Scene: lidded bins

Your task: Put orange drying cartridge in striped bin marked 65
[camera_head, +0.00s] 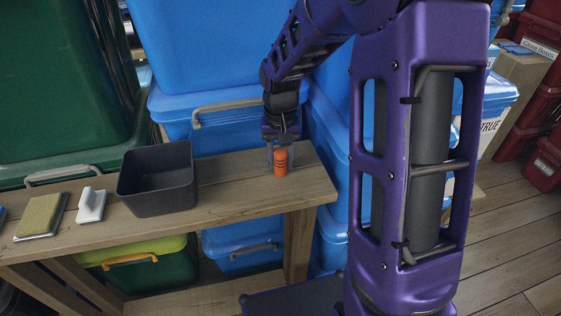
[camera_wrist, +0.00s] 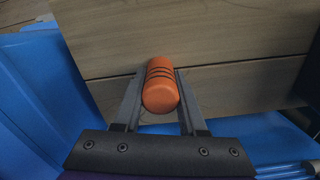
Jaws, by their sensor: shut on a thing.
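The orange drying cartridge (camera_head: 281,164) stands upright near the right end of the wooden bench. It is a small cylinder with dark bands. My gripper (camera_head: 279,150) reaches down from above and is shut on it. In the wrist view, the cartridge (camera_wrist: 161,86) sits between the two fingers of my gripper (camera_wrist: 160,98), over the wooden boards. I cannot tell whether its base still touches the bench. No striped bin marked 65 can be made out in either view.
A green bin with a yellow-green lid (camera_head: 139,262) sits below. Red bins (camera_head: 546,163) stand at far right.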

